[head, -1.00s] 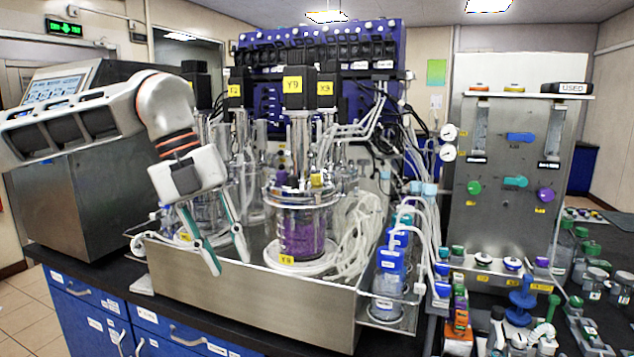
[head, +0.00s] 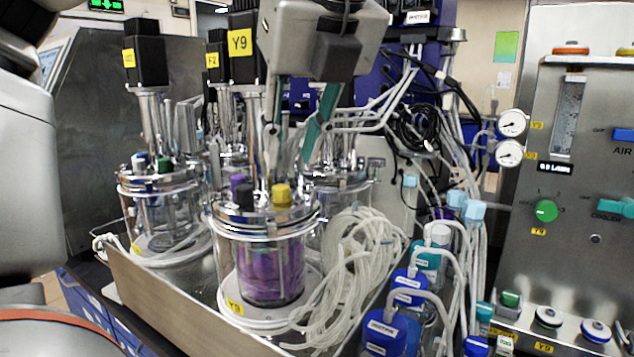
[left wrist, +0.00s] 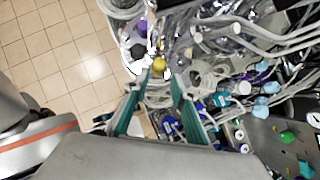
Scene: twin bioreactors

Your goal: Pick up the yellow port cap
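The yellow port cap (head: 281,194) sits on the metal lid of the front bioreactor vessel (head: 268,265), which holds purple liquid. A dark cap and a purple cap stand beside it on the lid. My left gripper (head: 290,145) points down above the lid, its two teal-sided fingers apart and empty. The cap is clear below the fingertips, with a gap between. In the left wrist view the cap (left wrist: 158,66) shows just beyond and between the fingertips (left wrist: 159,84). My right gripper is not in view.
Tall black motors marked with yellow labels (head: 240,43) rise behind and left of the gripper. Coiled clear tubing (head: 350,265) lies right of the vessel. Blue-capped bottles (head: 385,332) stand at the front right. A metal tray wall (head: 165,300) runs along the front.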

